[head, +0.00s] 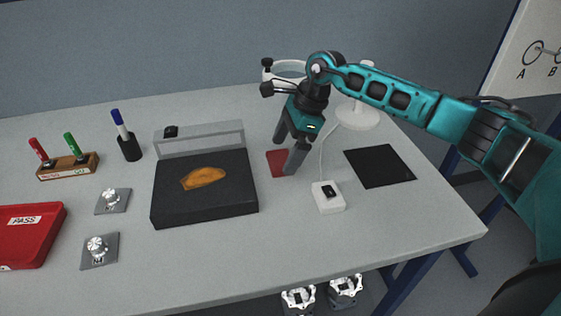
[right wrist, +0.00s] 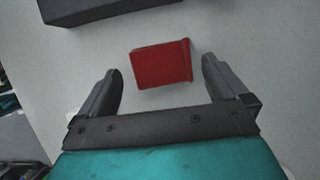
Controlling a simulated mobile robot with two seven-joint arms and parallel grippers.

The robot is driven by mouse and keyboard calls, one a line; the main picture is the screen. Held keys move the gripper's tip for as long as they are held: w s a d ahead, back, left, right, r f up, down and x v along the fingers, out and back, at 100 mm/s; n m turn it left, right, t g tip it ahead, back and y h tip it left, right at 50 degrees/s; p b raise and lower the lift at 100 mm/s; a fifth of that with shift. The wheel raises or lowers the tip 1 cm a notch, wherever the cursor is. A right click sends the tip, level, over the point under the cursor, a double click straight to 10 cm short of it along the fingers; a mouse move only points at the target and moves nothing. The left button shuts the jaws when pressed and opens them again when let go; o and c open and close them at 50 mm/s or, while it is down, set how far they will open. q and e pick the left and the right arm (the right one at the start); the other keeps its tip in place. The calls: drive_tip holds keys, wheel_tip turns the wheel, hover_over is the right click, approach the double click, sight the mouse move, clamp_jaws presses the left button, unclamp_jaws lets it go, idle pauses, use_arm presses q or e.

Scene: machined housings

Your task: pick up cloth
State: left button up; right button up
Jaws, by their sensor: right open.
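The cloth (head: 279,164) is a small, flat, dark red piece on the grey table, just right of the black block. It also shows in the right wrist view as a red rectangle (right wrist: 161,65) with a fold or raised edge on its right side. My right gripper (head: 287,157) is open above it, its fingers pointing down on either side. In the right wrist view the cloth lies ahead of the open fingers (right wrist: 160,78), roughly centred between them, with nothing gripped. My left gripper is out of view.
A black block (head: 205,209) with an orange-brown patch stands left of the cloth. A white switch box (head: 328,197) and black mat (head: 380,166) lie to the right. A white ring lamp (head: 358,117) stands behind. A red tray (head: 30,236) is far left. The front right table is clear.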

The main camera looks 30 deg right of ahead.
drive_tip(key=shift+x, duration=1)
drive_tip(key=c, duration=1.1)
